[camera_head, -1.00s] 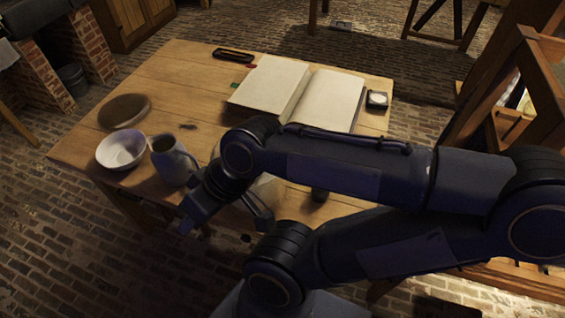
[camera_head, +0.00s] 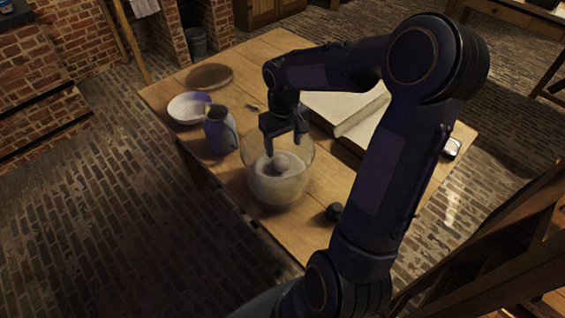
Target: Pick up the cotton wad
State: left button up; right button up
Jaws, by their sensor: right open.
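My right gripper (camera_head: 284,143) points down at the mouth of a large clear glass jar (camera_head: 277,192), its jaws open. I cannot tell how deep the fingertips are in it. A pale rounded mass (camera_head: 287,163) shows inside the jar below the fingers; I cannot tell whether it is the cotton wad. A small pale item (camera_head: 253,107) lies on the table behind the jar, too small to identify. My left gripper is not in view.
On the wooden table (camera_head: 232,176), a blue-grey jug (camera_head: 218,137) and white bowl (camera_head: 188,107) stand left of the jar. A dark knob-like object (camera_head: 334,211) sits front right. An open book (camera_head: 340,108) lies behind my arm, and a small dark white-topped dish (camera_head: 452,148) is at right.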

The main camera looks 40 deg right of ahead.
aim_at(282, 160)
jog(key=f, duration=0.8)
jog(key=shift+w, duration=0.35)
jog(key=shift+c, duration=0.5)
jog(key=c, duration=0.9)
